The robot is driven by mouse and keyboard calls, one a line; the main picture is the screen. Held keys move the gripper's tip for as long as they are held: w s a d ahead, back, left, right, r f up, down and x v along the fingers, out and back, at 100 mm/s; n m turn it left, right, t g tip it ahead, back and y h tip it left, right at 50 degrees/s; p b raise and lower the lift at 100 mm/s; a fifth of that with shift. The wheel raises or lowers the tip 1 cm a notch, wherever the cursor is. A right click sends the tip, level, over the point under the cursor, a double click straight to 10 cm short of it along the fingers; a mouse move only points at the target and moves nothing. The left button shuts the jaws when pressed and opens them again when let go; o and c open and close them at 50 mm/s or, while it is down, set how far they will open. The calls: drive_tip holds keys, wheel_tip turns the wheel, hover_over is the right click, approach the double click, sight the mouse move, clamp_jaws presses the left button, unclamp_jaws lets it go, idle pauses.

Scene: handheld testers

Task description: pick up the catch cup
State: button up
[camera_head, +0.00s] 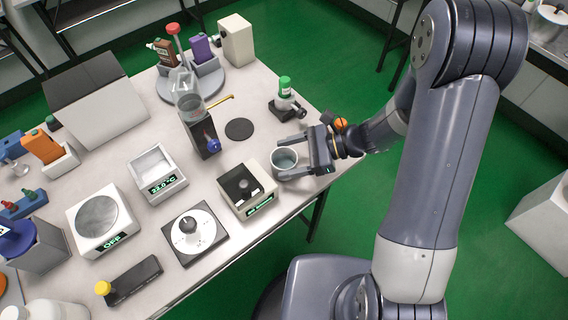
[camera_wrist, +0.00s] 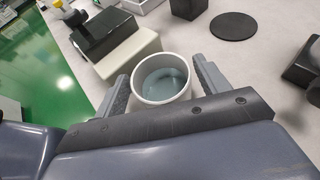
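The catch cup appears to be the small grey-white round cup (camera_head: 284,158), upright on the table near its right edge, with what looks like clear bluish liquid inside. It also shows in the wrist view (camera_wrist: 162,80). My gripper (camera_head: 290,159) is low at the table with its fingers on either side of the cup. In the wrist view my gripper (camera_wrist: 160,82) has its fingers spread, with the cup between them. A narrow gap shows beside the right finger; whether the left finger touches the cup I cannot tell.
A boxy tester with a dark top (camera_head: 247,188) stands close left of the cup. A black disc (camera_head: 239,129) lies flat behind it. A small device with a green-capped bottle (camera_head: 286,98) stands farther back. Several other testers fill the table's left side.

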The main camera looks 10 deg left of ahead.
drive_tip(key=c, duration=0.8)
